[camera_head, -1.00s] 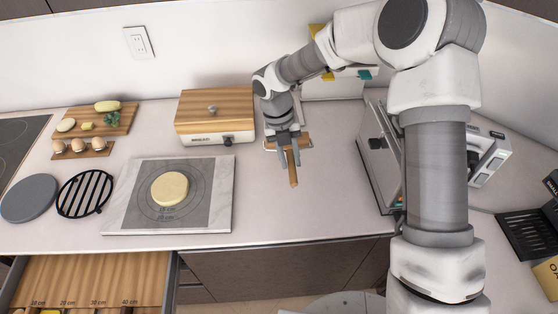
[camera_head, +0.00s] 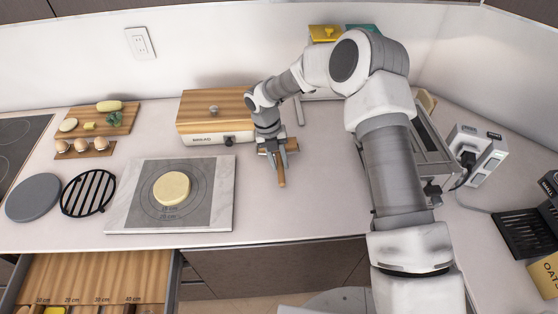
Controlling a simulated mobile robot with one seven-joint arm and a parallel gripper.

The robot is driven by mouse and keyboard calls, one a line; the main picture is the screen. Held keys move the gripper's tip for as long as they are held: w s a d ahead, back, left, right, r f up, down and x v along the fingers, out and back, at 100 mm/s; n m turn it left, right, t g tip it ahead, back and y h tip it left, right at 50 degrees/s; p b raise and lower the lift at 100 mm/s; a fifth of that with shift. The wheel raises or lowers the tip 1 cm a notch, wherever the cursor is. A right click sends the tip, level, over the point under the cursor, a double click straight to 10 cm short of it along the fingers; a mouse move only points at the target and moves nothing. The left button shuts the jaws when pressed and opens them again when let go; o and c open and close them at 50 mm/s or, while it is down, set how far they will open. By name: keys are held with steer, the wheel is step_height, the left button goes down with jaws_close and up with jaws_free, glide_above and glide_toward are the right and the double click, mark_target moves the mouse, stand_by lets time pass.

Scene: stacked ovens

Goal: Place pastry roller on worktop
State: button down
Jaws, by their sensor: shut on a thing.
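The pastry roller (camera_head: 281,174) is a small wooden tool with a handle pointing toward the front of the counter. My gripper (camera_head: 278,150) is shut on it and points down over the worktop (camera_head: 300,210), just right of the bread box. The roller's head is partly hidden by the gripper fingers. I cannot tell whether the roller touches the worktop or hangs slightly above it.
The wooden-lidded bread box (camera_head: 215,116) stands close left of my gripper. A marble pastry board (camera_head: 130,215) with dough (camera_head: 171,188) lies further left. A toaster oven (camera_head: 430,150) stands right, behind my arm. An open drawer (camera_head: 90,280) is at front left. The worktop's front middle is clear.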

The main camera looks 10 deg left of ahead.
steer(key=shift+f, duration=0.15)
steer(key=c, duration=0.6)
jaws_free()
steer(key=shift+c, duration=0.2)
